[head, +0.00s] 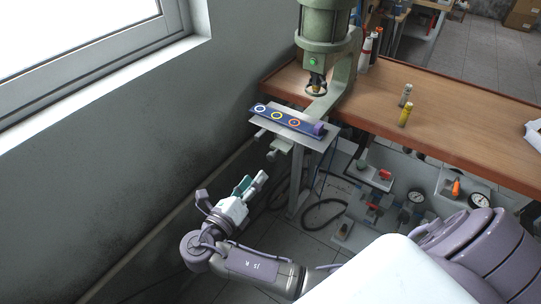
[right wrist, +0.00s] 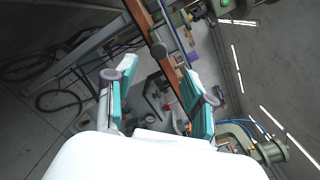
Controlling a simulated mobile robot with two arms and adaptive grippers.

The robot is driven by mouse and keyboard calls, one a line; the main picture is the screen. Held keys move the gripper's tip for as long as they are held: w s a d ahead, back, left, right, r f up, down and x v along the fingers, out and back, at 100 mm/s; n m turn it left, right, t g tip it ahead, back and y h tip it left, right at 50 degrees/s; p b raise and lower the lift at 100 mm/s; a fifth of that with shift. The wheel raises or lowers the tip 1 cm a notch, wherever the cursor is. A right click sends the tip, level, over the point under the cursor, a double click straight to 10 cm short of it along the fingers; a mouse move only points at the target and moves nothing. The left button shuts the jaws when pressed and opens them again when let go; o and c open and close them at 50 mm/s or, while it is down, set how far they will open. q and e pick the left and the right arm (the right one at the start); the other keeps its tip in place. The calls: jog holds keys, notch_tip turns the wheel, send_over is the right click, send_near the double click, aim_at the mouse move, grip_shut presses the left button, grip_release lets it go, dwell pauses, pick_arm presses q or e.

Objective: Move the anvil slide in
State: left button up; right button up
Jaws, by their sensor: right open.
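The anvil slide (head: 286,121) is a dark blue bar with white, yellow and orange rings and a purple block (head: 318,129) at its right end. It lies on a light grey plate (head: 327,145) in front of and below the green press (head: 331,22). My right gripper (head: 252,184) is below and to the left of the slide, apart from it. Its teal-padded fingers are open and empty, also in the right wrist view (right wrist: 160,72). A small purple patch (right wrist: 193,57) shows beyond the fingers there. My left gripper is not in view.
A wooden bench (head: 450,128) extends right of the press, with a yellow bottle (head: 405,115) on it. Below are gauges (head: 416,196) and valves on grey panels. A grey wall (head: 110,160) with a window stands at left. Open space lies between my gripper and the slide.

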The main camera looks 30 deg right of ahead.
aim_at(270, 159)
jog(key=p+x, duration=0.1)
jog(key=x, duration=0.9)
jog(key=shift+w+d, duration=0.15)
jog(key=shift+d, duration=0.05)
grip_shut()
